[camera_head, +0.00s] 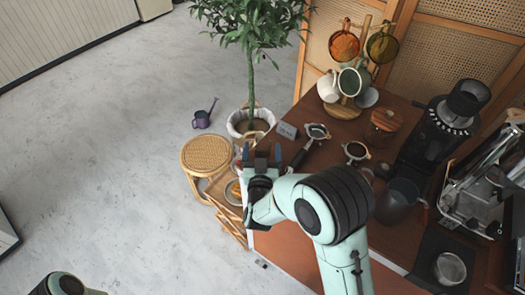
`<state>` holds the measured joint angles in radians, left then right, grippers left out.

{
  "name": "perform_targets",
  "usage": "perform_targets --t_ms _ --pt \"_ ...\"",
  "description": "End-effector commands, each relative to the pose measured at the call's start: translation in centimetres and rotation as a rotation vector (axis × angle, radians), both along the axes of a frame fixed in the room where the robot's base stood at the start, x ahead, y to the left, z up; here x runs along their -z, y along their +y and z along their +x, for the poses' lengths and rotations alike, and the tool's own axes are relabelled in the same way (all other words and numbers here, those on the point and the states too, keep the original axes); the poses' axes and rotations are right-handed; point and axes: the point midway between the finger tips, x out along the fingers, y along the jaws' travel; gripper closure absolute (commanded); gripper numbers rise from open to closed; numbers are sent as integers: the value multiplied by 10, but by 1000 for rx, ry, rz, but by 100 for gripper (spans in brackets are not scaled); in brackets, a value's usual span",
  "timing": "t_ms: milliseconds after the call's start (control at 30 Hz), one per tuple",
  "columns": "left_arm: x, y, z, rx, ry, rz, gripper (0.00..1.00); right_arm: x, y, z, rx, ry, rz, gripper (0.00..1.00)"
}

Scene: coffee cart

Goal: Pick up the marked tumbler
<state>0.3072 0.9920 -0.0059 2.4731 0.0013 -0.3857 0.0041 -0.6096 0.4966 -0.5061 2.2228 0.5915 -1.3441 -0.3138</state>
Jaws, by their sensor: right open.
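My right gripper (261,156) is open and empty. Its fingers point away from me at the counter's left edge, over the low wooden stand beside it. A dark grey, see-through cup (398,198) stands on the brown counter, right of my right arm and in front of the black grinder. It may be the tumbler, but I cannot make out any mark on it. My right gripper is well to its left and apart from it. My left gripper is not in view; only a bit of my left arm shows at bottom left.
On the counter (290,245) are a mug tree (345,109) with several cups, portafilters (316,133), a wooden-lidded jar (383,123), the grinder (443,125) and an espresso machine (485,185). A rattan stool (206,153) and potted plant (250,121) stand left. The floor farther left is mostly free.

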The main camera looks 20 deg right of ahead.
Motion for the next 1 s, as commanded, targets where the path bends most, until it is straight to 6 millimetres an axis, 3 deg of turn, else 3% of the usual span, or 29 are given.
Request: perform_targets --t_ms 133,367,533,567,1000 --pt "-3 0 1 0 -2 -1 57 -1 -8 13 3 -1 0 13" --pt "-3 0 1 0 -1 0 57 -1 -8 14 1 0 1 13" --pt "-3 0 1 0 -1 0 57 -1 -8 14 1 0 1 65" --pt "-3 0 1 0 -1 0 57 -1 -8 14 1 0 1 70" --pt "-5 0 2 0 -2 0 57 -11 -8 14 2 -3 1 70"
